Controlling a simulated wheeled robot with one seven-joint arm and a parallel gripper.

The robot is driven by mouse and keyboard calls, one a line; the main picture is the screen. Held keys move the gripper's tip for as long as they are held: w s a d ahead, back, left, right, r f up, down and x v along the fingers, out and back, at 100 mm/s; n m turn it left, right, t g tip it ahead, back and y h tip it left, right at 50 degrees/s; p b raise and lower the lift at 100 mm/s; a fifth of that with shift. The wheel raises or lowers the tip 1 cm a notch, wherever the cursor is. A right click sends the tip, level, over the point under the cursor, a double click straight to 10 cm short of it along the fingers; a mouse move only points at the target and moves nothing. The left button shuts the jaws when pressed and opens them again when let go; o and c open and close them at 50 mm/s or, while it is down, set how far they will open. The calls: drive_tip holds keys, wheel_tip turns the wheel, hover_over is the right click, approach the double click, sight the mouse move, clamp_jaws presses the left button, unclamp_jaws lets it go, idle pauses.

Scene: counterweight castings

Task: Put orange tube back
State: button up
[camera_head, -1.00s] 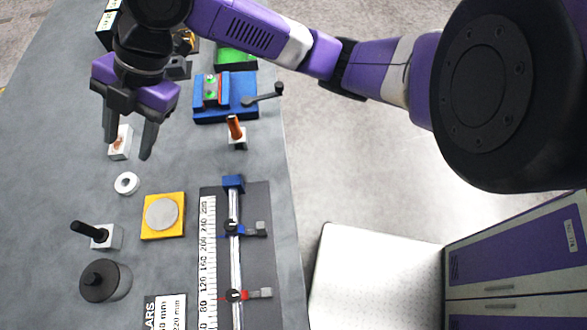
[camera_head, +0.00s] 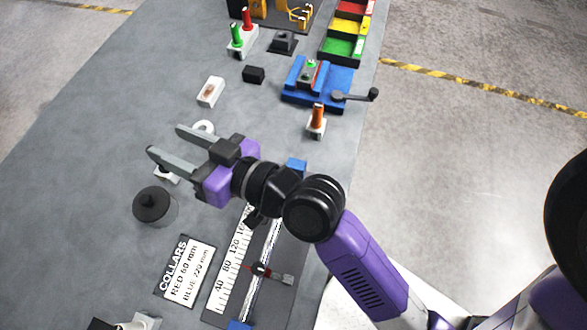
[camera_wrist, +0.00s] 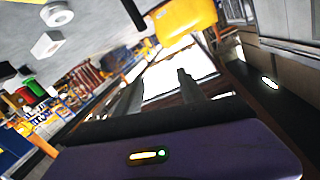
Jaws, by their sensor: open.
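The orange tube (camera_head: 318,113) stands upright on a small white block (camera_head: 316,131), in front of the blue vise and right of my gripper. My gripper (camera_head: 167,141) is open and empty, reaching left over the table, well apart from the orange tube. Its fingers also show in the wrist view (camera_wrist: 158,82) with nothing between them. A green tube (camera_head: 236,36) and a red tube (camera_head: 246,17) stand in a white holder (camera_head: 243,47) at the back. Whether that holder has a free place is hard to tell.
A blue vise (camera_head: 335,97) with a black crank stands at the right edge. A white block (camera_head: 211,91), a black block (camera_head: 254,75) and coloured bins (camera_head: 345,47) lie farther back. A dark knobbed cylinder (camera_head: 154,206) and a collars sign (camera_head: 187,270) are nearer. The left table is clear.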

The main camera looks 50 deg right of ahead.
drive_tip(key=s+d+f+h, duration=0.1)
drive_tip(key=s+d+f, duration=0.1)
drive_tip(key=s, duration=0.5)
drive_tip(key=s+d+f+g+h, duration=0.1)
drive_tip(key=s+f, duration=0.3)
drive_tip(key=s, duration=0.4)
drive_tip(key=s+d+f+m+h, duration=0.1)
drive_tip(key=s+d+f+h, duration=0.1)
drive_tip(key=s, duration=0.5)
drive_tip(key=shift+s+d+f+g, duration=0.2)
drive_tip(key=shift+d+f+g, duration=0.25)
drive_tip(key=shift+d, duration=0.3)
drive_tip(key=s+d+r+n, duration=0.1)
drive_tip(key=s+d+n, duration=0.1)
drive_tip(key=s, duration=0.4)
drive_tip(key=shift+d+r+y, duration=0.15)
drive_tip(key=shift+r+y, duration=0.2)
drive_tip(key=shift+y, duration=0.05)
drive_tip(key=shift+w, duration=0.1)
drive_tip(key=shift+f+b, duration=0.4)
